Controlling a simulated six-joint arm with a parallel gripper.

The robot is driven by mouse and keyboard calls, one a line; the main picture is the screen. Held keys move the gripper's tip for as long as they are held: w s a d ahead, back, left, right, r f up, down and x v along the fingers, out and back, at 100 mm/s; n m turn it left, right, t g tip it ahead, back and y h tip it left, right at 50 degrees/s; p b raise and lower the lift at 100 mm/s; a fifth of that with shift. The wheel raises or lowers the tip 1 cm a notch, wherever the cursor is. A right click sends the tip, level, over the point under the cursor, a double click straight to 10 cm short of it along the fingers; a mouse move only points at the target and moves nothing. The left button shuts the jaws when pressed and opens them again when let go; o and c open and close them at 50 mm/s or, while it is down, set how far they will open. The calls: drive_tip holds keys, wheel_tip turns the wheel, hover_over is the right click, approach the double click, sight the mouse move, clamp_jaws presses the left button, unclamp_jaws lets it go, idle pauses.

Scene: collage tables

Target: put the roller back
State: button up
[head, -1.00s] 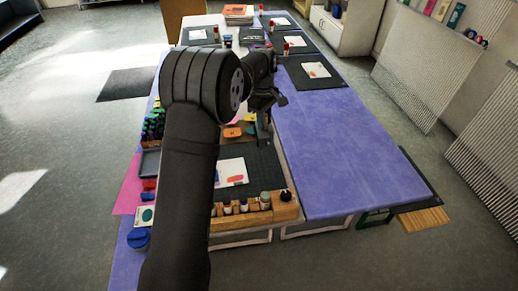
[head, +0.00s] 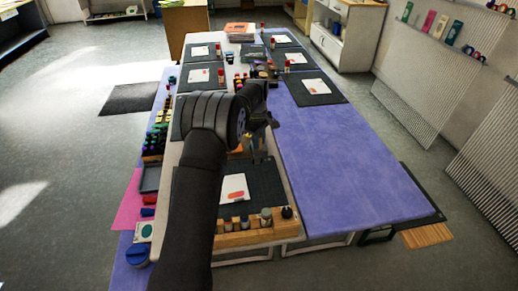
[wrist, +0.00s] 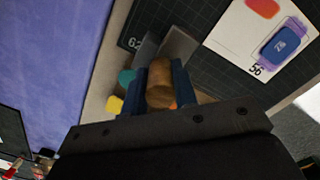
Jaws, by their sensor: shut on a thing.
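My gripper (wrist: 160,88) shows in the wrist view with its two blue fingers shut on the roller's brown wooden handle (wrist: 159,82). A grey part (wrist: 177,46) shows just beyond the handle; I cannot tell clearly whether it is the roller's head. In the head view my gripper (head: 262,120) hangs above the far part of the near dark cutting mat (head: 266,188), close to the purple table strip. The roller is too small and dark there to make out. The place where the roller belongs cannot be told from these frames.
A white card (head: 233,188) with a red mark lies on the near mat. A wooden rack (head: 234,240) with small bottles stands at the front edge. Teal (wrist: 126,76) and yellow (wrist: 115,104) pieces lie near the fingers. The purple strip (head: 345,165) at right is clear.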

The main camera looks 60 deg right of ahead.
sight(259, 151)
drive_tip(key=shift+f, duration=2)
drive_tip(key=shift+f, duration=0.1)
drive_tip(key=shift+a+f, duration=0.15)
drive_tip(key=shift+f, duration=0.45)
clamp_jaws()
drive_tip(key=o, duration=1)
unclamp_jaws()
drive_tip(key=shift+f, duration=0.1)
drive_tip(key=r, duration=1.3)
drive_tip(key=shift+w+r, duration=0.35)
drive_tip(key=shift+f, duration=0.1)
